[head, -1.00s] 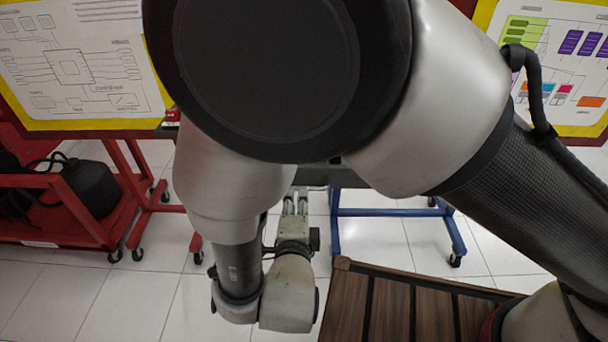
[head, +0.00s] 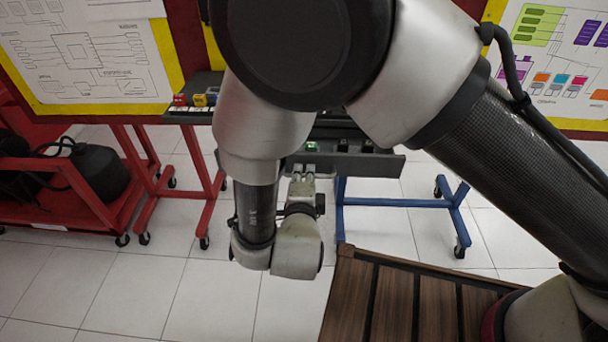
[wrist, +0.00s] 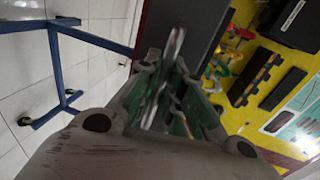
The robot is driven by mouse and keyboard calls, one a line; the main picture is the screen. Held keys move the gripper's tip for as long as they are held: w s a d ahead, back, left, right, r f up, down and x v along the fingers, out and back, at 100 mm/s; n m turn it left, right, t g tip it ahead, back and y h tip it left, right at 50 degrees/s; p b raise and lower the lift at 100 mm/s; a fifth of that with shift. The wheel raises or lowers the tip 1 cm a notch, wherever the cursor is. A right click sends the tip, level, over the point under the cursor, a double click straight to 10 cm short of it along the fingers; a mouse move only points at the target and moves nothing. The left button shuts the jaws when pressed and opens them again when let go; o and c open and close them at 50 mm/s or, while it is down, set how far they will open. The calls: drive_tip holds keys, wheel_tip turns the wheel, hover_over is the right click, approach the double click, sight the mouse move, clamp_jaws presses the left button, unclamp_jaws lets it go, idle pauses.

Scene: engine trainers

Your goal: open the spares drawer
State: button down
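The spares drawer (head: 375,165) is a dark grey tray with a long front, below the trainer bench at the middle of the head view. It stands partly out, and a green piece and dark pieces show inside. My gripper (head: 303,173) is at the left part of its front. In the wrist view, my gripper (wrist: 175,95) has its green-padded fingers closed about a pale metal bar, the drawer handle (wrist: 177,42). The dark drawer front (wrist: 185,22) lies just beyond it. My arm hides part of the bench and drawer.
A blue wheeled stand (head: 400,202) is below on the right. A red cart (head: 55,205) with a black container (head: 98,172) is at the left. A slatted wooden deck (head: 345,300) lies at the front. White tiled floor is clear at lower left.

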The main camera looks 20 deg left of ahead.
drive_tip(key=shift+s, duration=0.1)
drive_tip(key=v, duration=0.4)
drive_tip(key=shift+f, duration=0.4)
drive_tip(key=c, duration=1.5)
unclamp_jaws()
drive_tip(key=v, duration=1.2)
drive_tip(key=shift+s, duration=0.1)
